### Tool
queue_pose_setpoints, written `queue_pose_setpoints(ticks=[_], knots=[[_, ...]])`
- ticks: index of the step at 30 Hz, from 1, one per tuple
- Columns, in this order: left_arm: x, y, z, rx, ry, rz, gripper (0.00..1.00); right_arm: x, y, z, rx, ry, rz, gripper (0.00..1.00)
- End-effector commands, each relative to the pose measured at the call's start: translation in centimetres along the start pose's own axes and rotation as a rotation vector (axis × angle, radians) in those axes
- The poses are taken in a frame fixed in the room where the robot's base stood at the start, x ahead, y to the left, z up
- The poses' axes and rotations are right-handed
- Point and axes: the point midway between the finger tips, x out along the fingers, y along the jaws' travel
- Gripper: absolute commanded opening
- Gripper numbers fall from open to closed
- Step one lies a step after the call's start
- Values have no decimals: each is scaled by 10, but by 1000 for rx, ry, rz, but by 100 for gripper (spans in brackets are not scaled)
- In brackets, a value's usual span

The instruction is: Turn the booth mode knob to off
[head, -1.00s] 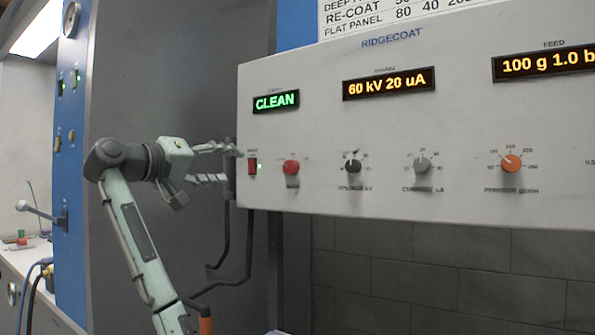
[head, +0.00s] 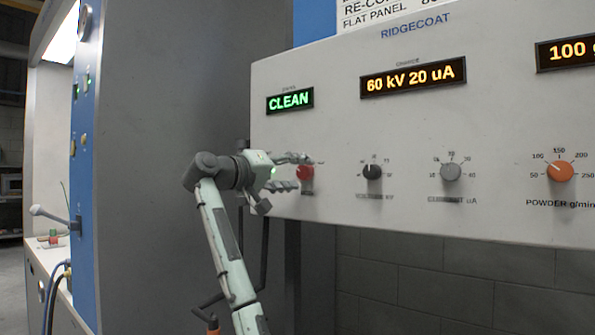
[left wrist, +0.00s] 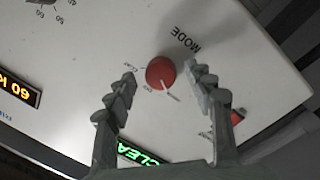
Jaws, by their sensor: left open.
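The red booth mode knob (head: 306,173) is at the lower left of the white control panel, under the green CLEAN display (head: 290,100). In the left wrist view the knob (left wrist: 161,73) shows whole, with a white pointer line and the word MODE beside it; the small position labels are hard to read. My left gripper (head: 298,172) is at the knob in the head view. In the left wrist view its open fingers (left wrist: 160,80) stand on either side of the knob, with gaps showing. I cannot tell how far the fingertips are from the panel. My right gripper is not in view.
A red switch (left wrist: 236,116) is close to one finger in the left wrist view. A blue post (head: 84,170) stands at left.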

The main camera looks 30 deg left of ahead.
Motion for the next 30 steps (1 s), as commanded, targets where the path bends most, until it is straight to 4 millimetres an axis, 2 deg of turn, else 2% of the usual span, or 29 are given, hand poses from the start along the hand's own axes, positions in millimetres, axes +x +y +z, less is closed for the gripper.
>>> queue_pose_setpoints(ticks=[10, 22, 30], knots=[[5, 0, 0, 0, 1, -1, 52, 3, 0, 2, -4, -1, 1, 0], [5, 0, 0, 0, 1, 0, 4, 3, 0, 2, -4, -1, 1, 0], [4, -1, 0, 30, -1, -4, 4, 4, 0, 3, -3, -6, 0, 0]])
